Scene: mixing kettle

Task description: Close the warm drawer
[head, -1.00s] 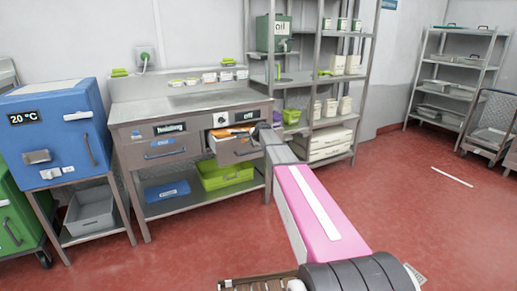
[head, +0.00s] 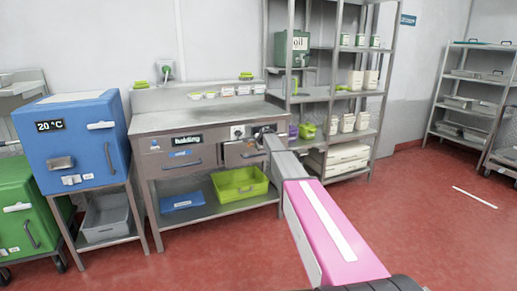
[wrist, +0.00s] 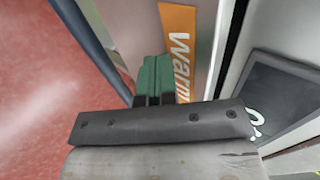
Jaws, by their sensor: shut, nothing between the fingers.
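The warm drawer (head: 236,155) is the right-hand drawer of the steel bench; its front now looks about level with the bench front in the head view. In the wrist view its front bears an orange "warm" label (wrist: 178,40), with a dark handle bar (wrist: 92,40) to the left. A narrow dark gap shows beside the drawer's edge, so I cannot tell if it is fully shut. My gripper (wrist: 154,82), with green fingers, is shut and empty, at the drawer front beside the label. In the head view my arm hides the drawer's right part.
The left drawer (head: 180,162) is shut, under a "holding" display (head: 187,140). A green bin (head: 240,186) and blue tray (head: 183,202) stand on the lower shelf. A blue box (head: 75,140) is at left, shelving (head: 330,100) at right.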

